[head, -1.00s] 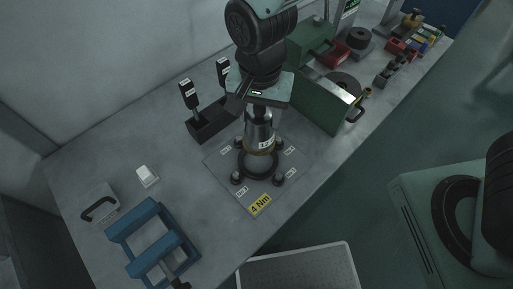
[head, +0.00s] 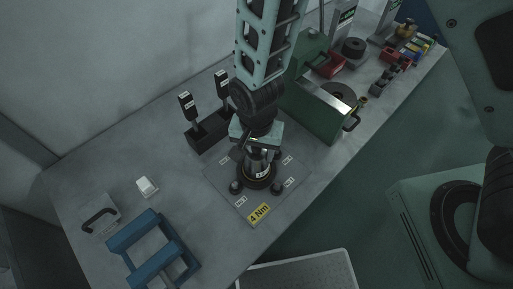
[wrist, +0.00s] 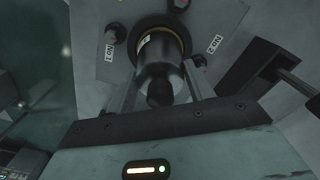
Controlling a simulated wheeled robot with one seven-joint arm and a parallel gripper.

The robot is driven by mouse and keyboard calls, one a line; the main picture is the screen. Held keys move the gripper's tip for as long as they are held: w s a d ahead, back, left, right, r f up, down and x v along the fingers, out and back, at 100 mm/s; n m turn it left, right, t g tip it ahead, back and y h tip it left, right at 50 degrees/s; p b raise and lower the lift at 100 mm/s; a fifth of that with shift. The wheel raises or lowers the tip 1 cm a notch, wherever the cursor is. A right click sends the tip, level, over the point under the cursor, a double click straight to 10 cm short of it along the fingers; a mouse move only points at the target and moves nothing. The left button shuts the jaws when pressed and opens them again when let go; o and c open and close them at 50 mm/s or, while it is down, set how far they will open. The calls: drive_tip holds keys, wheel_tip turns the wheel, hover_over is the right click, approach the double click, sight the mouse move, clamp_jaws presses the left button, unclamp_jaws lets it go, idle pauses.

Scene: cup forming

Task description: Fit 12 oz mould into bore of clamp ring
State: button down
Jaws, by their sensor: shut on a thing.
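The 12 oz mould (head: 260,168) is a metal cylinder with a white label, standing roughly upright. My gripper (head: 257,153) is shut on its upper part, and in the wrist view (wrist: 160,88) the fingers flank its dark top stem. The black clamp ring (head: 257,187) lies on a square grey plate (head: 227,186). The mould's lower end is at the ring's bore, and the ring shows around it in the wrist view (wrist: 182,28). How deep the mould sits is hidden.
Dark knobs (head: 236,187) and small white labels surround the ring, with a yellow 4 Nm label (head: 259,212) in front. A black holder with two upright tools (head: 208,133) is behind left. A green machine (head: 323,99) stands right. A blue frame (head: 150,250) lies front left.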

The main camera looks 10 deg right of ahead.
drive_tip(key=c, duration=0.6)
unclamp_jaws()
drive_tip(key=shift+f, duration=0.15)
drive_tip(key=shift+o, duration=0.2)
wheel_tip(320, 180, up, 12)
drive_tip(key=shift+r+b, duration=0.15)
drive_tip(key=shift+b, duration=0.7)
drive_tip(key=s+d+r+n, duration=0.8)
drive_tip(key=s+n, duration=0.3)
drive_tip(key=n, duration=0.1)
drive_tip(key=shift+s+r+y, duration=0.2)
drive_tip(key=shift+r+y, duration=0.1)
drive_tip(key=shift+r, duration=0.1)
